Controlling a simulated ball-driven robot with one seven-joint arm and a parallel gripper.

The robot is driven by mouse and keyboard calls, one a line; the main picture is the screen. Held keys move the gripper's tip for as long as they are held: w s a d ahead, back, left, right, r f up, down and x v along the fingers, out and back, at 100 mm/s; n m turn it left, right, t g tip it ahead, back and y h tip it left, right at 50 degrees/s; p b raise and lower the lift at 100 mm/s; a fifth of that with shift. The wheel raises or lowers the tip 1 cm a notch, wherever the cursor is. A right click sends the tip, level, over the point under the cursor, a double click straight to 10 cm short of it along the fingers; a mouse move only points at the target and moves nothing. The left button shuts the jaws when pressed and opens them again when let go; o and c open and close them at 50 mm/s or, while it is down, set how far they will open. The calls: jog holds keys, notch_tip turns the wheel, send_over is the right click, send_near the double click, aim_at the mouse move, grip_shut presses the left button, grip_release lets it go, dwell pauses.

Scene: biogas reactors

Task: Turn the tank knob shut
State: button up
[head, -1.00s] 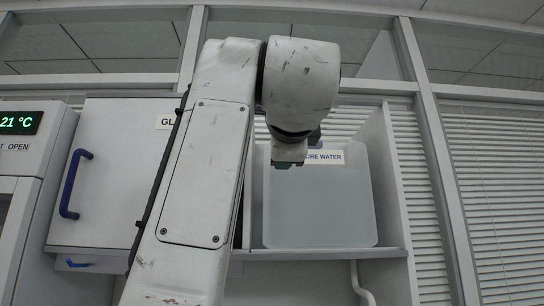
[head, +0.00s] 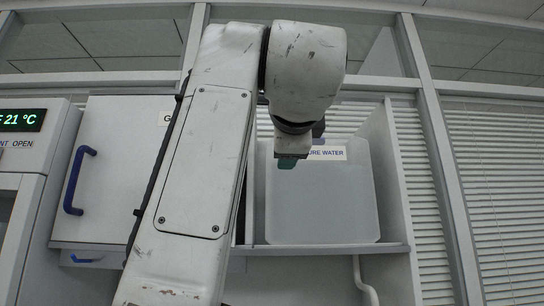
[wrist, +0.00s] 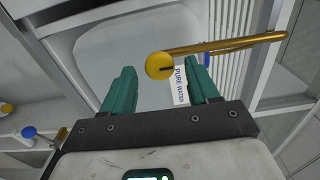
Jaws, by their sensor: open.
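The pale, translucent water tank (head: 320,205) with a "PURE WATER" label stands on a shelf behind my arm in the head view. It also fills the upper middle of the wrist view (wrist: 130,45). A round yellow knob (wrist: 159,65) with a dark slot shows in the wrist view, with a brass bar (wrist: 228,46) running right from it. My gripper (wrist: 162,80) is open; its two teal fingers appear to either side of the knob in the picture. I cannot tell the depth between fingertips and knob. In the head view the gripper (head: 291,160) is in front of the tank, and the knob is hidden.
A cabinet with a blue handle (head: 75,181) is to the left, beside a unit with a green temperature display (head: 22,120). A blue knob (wrist: 29,132) and another yellow knob (wrist: 7,108) show at the wrist view's left. A white pipe (head: 362,283) hangs below the shelf.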

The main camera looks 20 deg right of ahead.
jog(key=b+v, duration=0.3)
jog(key=v, duration=0.6)
jog(key=shift+s, duration=0.3)
jog(key=shift+a, duration=0.15)
